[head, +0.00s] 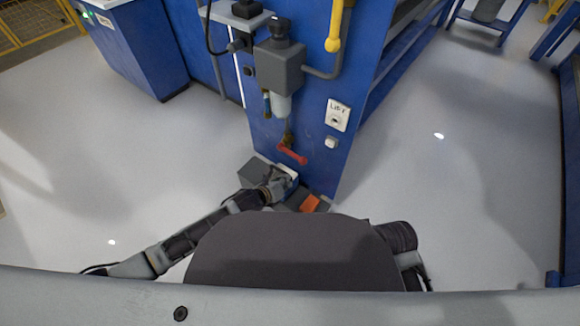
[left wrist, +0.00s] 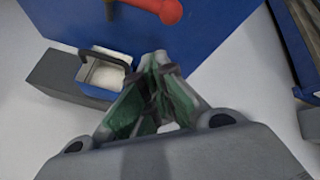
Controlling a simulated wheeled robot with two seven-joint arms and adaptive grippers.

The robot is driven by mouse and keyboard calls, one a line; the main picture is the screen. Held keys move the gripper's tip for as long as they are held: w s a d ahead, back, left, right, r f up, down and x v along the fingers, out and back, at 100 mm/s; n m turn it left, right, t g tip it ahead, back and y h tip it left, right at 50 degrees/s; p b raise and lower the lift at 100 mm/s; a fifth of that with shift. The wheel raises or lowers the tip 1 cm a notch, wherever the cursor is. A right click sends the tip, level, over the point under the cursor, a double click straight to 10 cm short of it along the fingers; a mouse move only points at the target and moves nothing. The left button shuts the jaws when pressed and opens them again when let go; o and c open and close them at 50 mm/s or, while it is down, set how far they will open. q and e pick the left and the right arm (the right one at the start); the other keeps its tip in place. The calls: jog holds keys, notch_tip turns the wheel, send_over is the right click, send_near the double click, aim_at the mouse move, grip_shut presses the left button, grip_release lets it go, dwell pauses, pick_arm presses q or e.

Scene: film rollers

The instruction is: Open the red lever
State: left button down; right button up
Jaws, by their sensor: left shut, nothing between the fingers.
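The red lever (head: 292,155) sits low on the front of a blue machine panel, under a grey regulator with a clear bowl. It slants slightly down to the right. In the left wrist view the red lever (left wrist: 160,8) shows at the top edge, partly cut off. My left gripper (head: 283,184) is below and slightly left of the lever, apart from it. In the left wrist view my left gripper (left wrist: 158,62) has its fingers together with nothing between them. My right gripper is not in view; only a part of my right arm shows.
A blue-and-white container with a dark handle (left wrist: 104,72) stands by a grey box (left wrist: 55,75) at the panel's foot. An orange item (head: 311,203) lies close by. A yellow handle (head: 334,30) and a LIFT switch plate (head: 338,115) are higher on the panel. Floor is clear on both sides.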

aim_at(292, 154)
pick_arm(q)
jog(key=shift+w+a+f+m, duration=0.35)
jog(key=shift+a+m, duration=0.3)
jog(key=shift+m, duration=0.6)
jog(key=shift+w+a+f+m, duration=0.35)
jog(key=shift+a+m, duration=0.3)
jog(key=shift+m, duration=0.55)
jog(key=shift+w+a+f+m, duration=0.35)
jog(key=shift+a+m, duration=0.3)
jog(key=shift+m, duration=0.6)
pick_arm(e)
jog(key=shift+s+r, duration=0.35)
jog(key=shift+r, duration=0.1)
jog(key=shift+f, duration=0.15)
pick_arm(q)
jog(key=shift+w+d, duration=0.1)
jog(key=shift+w, duration=0.05)
jog(key=shift+b+x, duration=2.2)
jog(key=shift+x, duration=2.75)
jog(key=r, duration=0.4)
jog(key=shift+w+d+r, duration=0.2)
jog(key=shift+w+d, duration=0.05)
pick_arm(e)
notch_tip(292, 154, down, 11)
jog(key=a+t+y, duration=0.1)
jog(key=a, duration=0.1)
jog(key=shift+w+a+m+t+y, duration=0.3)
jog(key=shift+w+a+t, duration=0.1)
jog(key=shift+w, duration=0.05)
